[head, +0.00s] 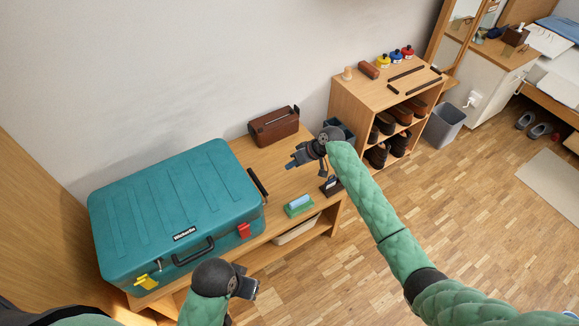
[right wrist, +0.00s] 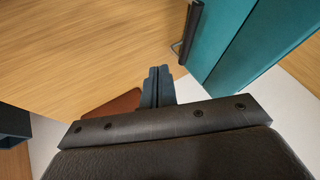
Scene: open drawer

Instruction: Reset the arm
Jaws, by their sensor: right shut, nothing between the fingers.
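My right arm reaches in from the lower right of the head view. Its gripper (head: 294,161) is shut and empty above the wooden bench (head: 288,178), to the right of a teal suitcase (head: 165,205). In the right wrist view the two dark fingers (right wrist: 158,88) lie together, with the teal suitcase (right wrist: 225,50) at the upper right and wood behind. My left gripper (head: 248,287) is at the bottom of the head view, just in front of the suitcase. I cannot tell whether its fingers are open or shut.
A brown case (head: 273,127) stands at the back of the bench. A green-and-blue block (head: 299,205) lies near its front edge. A shoe shelf (head: 345,95) holds several shoes and bottles. A grey bin (head: 444,125) stands beside it. The parquet floor at right is largely clear.

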